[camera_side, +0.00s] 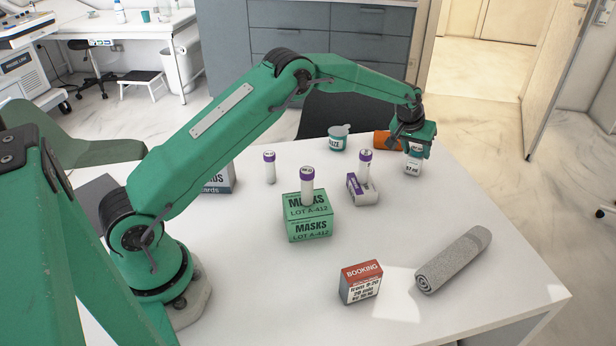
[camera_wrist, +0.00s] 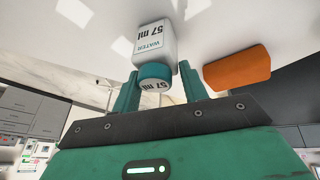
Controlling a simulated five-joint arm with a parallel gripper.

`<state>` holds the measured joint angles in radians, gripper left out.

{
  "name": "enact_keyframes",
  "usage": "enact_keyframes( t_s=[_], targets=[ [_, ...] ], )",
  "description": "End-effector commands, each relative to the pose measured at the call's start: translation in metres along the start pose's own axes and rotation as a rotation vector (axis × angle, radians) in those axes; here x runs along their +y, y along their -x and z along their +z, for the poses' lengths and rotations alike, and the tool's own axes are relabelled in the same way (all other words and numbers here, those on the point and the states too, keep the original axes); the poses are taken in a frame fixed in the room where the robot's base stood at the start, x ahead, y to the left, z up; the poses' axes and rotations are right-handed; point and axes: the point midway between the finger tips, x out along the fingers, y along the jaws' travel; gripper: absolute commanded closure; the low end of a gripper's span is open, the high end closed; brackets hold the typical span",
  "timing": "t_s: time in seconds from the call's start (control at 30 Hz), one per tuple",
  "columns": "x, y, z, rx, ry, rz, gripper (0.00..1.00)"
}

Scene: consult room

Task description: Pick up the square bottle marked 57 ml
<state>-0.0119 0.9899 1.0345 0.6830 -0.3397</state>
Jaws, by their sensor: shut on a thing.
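The square bottle (camera_side: 413,167) is white with a teal cap, and its label reads WATER 57 ml in the wrist view (camera_wrist: 155,42). It is near the far right edge of the white table (camera_side: 480,200). My gripper (camera_side: 415,148) comes down from above and is shut on the bottle at its cap end. In the wrist view the two teal fingers of my gripper (camera_wrist: 159,88) stand on either side of the cap. I cannot tell whether the bottle's base touches the table.
An orange object (camera_side: 384,140) lies close beside the bottle. A teal-labelled cup (camera_side: 338,138), purple-capped tubes (camera_side: 269,167), a green MASKS box (camera_side: 306,218), a BOOKING box (camera_side: 360,282) and a grey rolled towel (camera_side: 453,260) stand or lie on the table.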

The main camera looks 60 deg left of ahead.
Motion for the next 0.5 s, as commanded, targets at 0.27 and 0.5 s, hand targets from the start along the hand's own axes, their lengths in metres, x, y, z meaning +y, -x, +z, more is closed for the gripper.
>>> enact_keyframes(
  t_s=[0.27,0.5],
  targets=[
    [0.001,0.004,-0.002,0.001,0.0,0.0,0.8],
    [0.004,0.024,-0.011,0.003,0.0,0.001,0.8]
  ],
)
